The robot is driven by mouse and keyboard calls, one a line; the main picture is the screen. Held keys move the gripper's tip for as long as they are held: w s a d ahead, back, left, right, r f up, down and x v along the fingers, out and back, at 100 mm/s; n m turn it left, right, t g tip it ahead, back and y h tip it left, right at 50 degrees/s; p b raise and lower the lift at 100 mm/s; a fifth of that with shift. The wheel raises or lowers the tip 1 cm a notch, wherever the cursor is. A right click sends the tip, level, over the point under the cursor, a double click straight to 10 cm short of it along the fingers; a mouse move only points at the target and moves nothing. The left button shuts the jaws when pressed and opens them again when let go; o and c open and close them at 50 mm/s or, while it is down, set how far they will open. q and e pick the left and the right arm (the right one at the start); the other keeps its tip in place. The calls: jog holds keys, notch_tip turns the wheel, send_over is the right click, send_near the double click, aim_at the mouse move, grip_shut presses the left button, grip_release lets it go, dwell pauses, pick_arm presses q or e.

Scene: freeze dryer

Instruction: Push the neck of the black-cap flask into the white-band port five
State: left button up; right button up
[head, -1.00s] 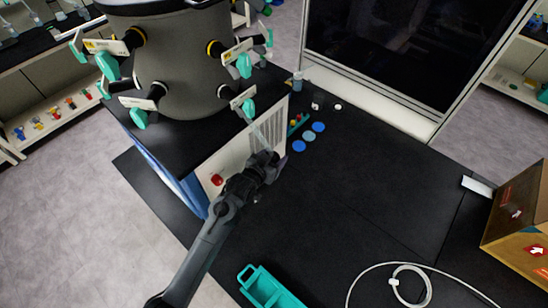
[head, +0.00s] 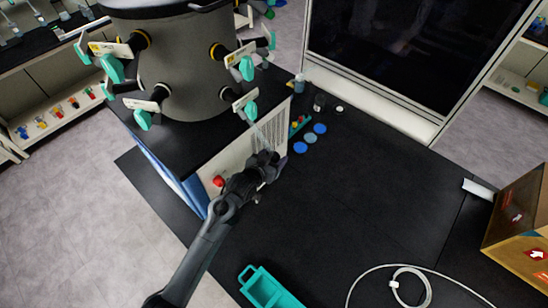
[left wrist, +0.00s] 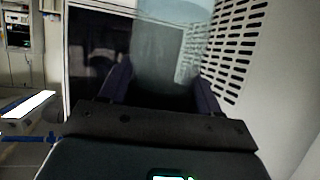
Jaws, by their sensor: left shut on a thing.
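My left gripper (head: 270,160) is shut on a clear glass flask (head: 262,138) below the right front of the grey drum. The flask points up toward a port with a teal valve (head: 251,110) and a white tag (head: 243,99). I cannot tell whether the flask's neck touches this port, and its number and band are too small to read. In the left wrist view the pale, see-through flask (left wrist: 168,50) stands between the two dark fingers (left wrist: 162,92). No black cap can be made out. My right gripper is in neither view.
The grey drum (head: 185,80) carries several ports with teal valves and tags. A vented white cabinet side (head: 240,150) is close beside the gripper. A teal tray (head: 268,290) is in front. The black bench's middle is clear.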

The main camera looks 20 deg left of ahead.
pick_arm(q)
jog(key=shift+w+a+r+p, duration=0.2)
jog(key=shift+a+r+p, duration=0.2)
jog(key=shift+a+r, duration=0.15)
jog(key=o, duration=1.6)
jog(key=shift+c, duration=0.2)
jog(key=shift+d+f, duration=0.1)
jog(key=shift+f, duration=0.1)
jog(key=shift+s, duration=0.2)
jog(key=shift+s+r, duration=0.1)
jog(key=shift+s, duration=0.15)
jog(key=b+v, duration=0.2)
jog(key=v, duration=0.8)
jog(key=shift+b, duration=0.3)
jog(key=shift+r, duration=0.15)
